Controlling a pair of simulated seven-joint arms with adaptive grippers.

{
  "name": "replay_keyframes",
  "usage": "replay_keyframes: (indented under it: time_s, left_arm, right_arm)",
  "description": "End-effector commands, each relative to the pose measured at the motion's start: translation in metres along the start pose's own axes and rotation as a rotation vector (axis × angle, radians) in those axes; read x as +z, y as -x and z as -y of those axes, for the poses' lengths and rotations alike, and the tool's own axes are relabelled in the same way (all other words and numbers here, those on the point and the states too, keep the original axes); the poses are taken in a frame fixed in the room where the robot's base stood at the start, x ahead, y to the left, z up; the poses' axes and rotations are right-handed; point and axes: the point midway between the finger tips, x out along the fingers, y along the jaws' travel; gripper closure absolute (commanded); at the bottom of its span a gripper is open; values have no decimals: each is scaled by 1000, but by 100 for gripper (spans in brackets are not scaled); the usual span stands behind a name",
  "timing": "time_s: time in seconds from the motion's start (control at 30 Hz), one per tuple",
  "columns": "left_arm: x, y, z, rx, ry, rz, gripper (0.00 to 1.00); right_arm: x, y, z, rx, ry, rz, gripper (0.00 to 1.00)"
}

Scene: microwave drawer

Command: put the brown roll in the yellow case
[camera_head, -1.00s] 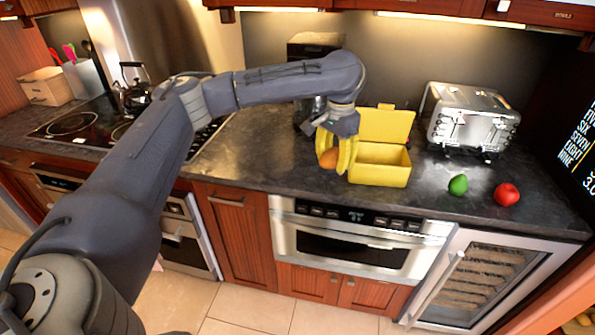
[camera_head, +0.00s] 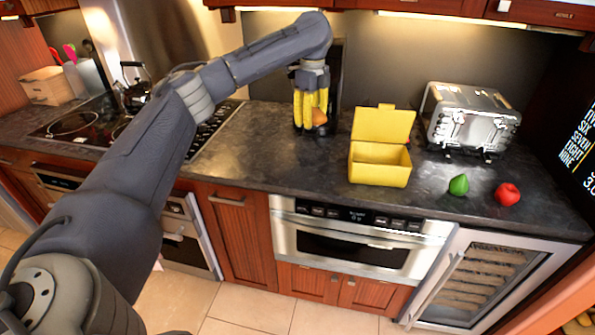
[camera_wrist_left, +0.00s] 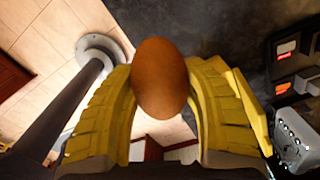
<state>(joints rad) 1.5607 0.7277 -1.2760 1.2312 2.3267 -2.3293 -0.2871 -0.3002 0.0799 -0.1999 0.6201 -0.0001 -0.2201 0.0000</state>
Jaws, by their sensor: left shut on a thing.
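My left gripper (camera_head: 310,112) has yellow fingers and is shut on the brown roll (camera_head: 319,116), holding it above the counter, left of the yellow case. In the left wrist view the brown, egg-shaped roll (camera_wrist_left: 160,78) sits between the yellow fingertips. The yellow case (camera_head: 379,171) stands on the counter with its lid (camera_head: 383,124) raised at the back. Its inside looks empty from here. My right gripper does not show.
A green fruit (camera_head: 459,185) and a red apple (camera_head: 507,194) lie right of the case. A silver toaster (camera_head: 470,118) stands behind them. A dark appliance (camera_head: 337,75) stands behind my gripper. The counter (camera_head: 270,155) is clear left of the case.

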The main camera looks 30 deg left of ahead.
Motion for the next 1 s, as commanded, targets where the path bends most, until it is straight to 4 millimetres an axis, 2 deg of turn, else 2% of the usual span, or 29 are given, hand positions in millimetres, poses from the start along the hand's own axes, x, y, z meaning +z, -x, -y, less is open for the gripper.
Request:
replay_keyframes:
  time_s: [0.3,0.6,0.8,1.0]
  left_arm:
    - [29,3,1,0,-448,-1,100]
    - [44,1,-2,1,-850,0,100]
    - [46,1,-3,0,-1030,1,100]
    - [46,1,-4,0,-1113,1,100]
  right_arm:
    - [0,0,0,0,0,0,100]
    - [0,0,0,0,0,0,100]
    - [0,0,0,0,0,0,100]
    - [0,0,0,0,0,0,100]
